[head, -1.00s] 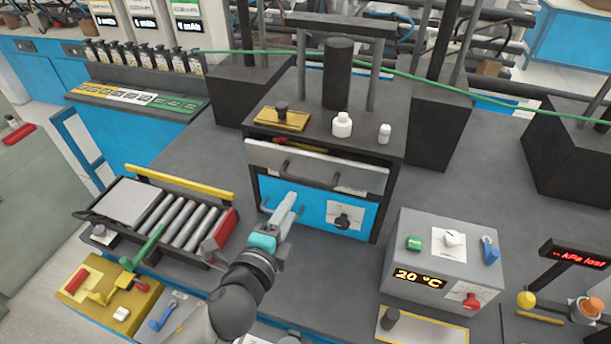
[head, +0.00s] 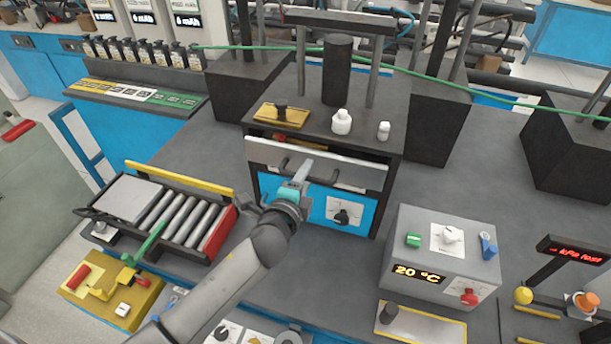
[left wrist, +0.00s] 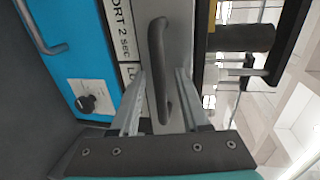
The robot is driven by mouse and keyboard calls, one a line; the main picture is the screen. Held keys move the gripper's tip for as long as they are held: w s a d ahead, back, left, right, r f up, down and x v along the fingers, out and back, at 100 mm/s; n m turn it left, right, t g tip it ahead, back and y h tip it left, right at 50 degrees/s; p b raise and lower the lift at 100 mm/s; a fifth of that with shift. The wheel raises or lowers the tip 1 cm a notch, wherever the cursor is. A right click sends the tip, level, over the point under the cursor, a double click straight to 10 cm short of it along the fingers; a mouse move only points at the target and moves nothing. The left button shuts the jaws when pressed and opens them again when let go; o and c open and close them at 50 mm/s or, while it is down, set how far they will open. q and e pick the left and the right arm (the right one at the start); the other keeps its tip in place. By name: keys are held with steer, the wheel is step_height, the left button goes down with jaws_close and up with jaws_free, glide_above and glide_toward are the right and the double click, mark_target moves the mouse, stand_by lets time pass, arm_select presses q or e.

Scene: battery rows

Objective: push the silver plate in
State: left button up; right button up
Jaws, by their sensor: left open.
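The silver plate (head: 365,176) is the long grey front across the upper part of the black cabinet, above a blue panel. A dark bar handle is fixed to it. An open gap with red and yellow bits inside shows behind its top edge. My left gripper (head: 304,168) is at the plate's front, at the handle. In the left wrist view, the plate (left wrist: 183,35) runs upright and the dark handle (left wrist: 160,65) lies between the two open fingers (left wrist: 158,78). Whether the fingers touch the handle or plate is unclear. My right gripper does not show.
The blue panel (head: 315,207) with a knob is below the plate. A yellow block (head: 282,115) and white bottles (head: 341,122) stand on the cabinet top. A roller tray (head: 165,212) is at left, a grey temperature box (head: 442,255) at right.

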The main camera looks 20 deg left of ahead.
arm_select(q)
steer(key=shift+c, duration=0.4)
jaws_close()
stand_by(1.0)
